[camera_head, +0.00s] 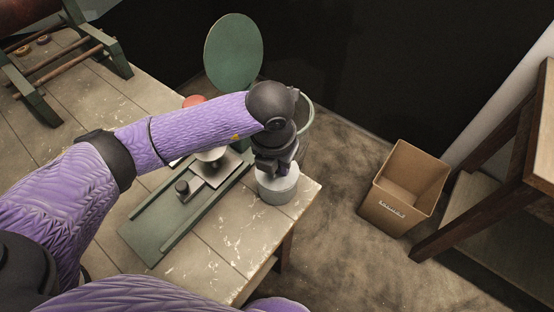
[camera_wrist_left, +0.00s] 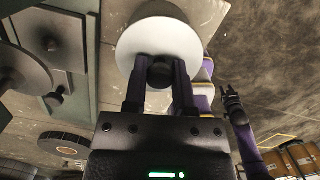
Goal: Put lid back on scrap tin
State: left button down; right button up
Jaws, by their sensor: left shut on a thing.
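The scrap tin (camera_head: 278,196) is a short grey cylinder near the right corner of the workbench. Its pale round lid (camera_head: 290,181) is at the tin's top, level and lined up with it; I cannot tell whether it rests fully. My left gripper (camera_head: 276,167) points down over the tin, shut on the lid's dark knob.
A green base (camera_head: 150,232) with rails and a winding fixture lies left of the tin. A green disc (camera_head: 233,52) stands behind. The workbench (camera_head: 225,245) is clear in front. A cardboard box (camera_head: 405,190) stands on the floor at right, beside a wooden table (camera_head: 538,150).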

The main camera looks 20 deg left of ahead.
jog(key=shift+w, duration=0.3)
pick_arm(q)
jog(key=c, duration=0.7)
grip_release()
jog(key=o, duration=0.3)
jog(key=shift+o, duration=0.2)
pick_arm(e)
jog(key=shift+s, duration=0.3)
pick_arm(q)
jog(key=o, duration=0.4)
jog(key=shift+c, duration=0.2)
pick_arm(e)
jog(key=shift+s, duration=0.2)
jog(key=shift+r, duration=0.1)
